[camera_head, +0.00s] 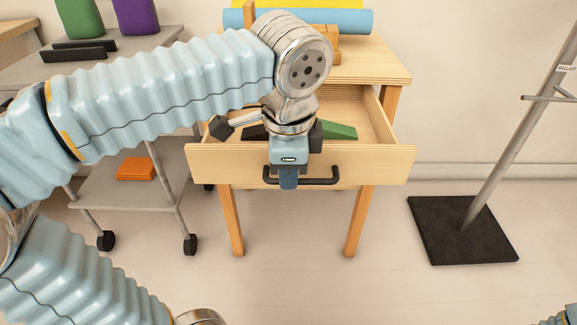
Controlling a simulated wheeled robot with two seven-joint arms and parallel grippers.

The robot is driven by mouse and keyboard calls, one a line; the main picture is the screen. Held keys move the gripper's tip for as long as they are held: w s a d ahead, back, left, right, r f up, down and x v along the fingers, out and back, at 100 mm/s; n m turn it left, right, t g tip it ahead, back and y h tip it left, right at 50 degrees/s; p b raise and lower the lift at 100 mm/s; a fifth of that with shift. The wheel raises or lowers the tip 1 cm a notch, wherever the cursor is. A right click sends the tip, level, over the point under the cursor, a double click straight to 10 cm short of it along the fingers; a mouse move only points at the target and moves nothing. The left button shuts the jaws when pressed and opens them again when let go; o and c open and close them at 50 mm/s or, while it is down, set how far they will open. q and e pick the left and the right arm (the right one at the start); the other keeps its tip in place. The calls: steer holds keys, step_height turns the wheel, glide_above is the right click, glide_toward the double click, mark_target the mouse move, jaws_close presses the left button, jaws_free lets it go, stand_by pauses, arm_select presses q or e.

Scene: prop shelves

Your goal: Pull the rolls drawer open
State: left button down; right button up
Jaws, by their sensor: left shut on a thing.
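The rolls drawer (380,163) is a light wooden drawer in a small wooden table, and it stands pulled out toward me. Its dark bar handle (325,181) runs along the middle of its front. My left gripper (289,182) points down at the drawer front and is shut on the handle. Inside the drawer lie a green piece (339,130) and a dark piece, both partly hidden by my left wrist. My right gripper is not in view; a bit of an arm shows at the lower right corner.
Blue and yellow rolls (345,20) lie on the wooden table top (380,65). A grey wheeled cart (125,195) with an orange item (136,168) stands at left. A pole on a black base (462,229) stands at right. Floor before the drawer is clear.

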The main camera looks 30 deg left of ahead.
arm_select(q)
steer(key=c, duration=1.2)
jaws_free()
steer(key=shift+o, duration=0.2)
steer(key=shift+r, duration=0.1)
step_height(320, 180, up, 13)
steer(key=s+d+p, duration=0.1)
steer(key=s+p, duration=0.1)
steer(key=p, duration=0.1)
steer(key=shift+d+r, duration=0.2)
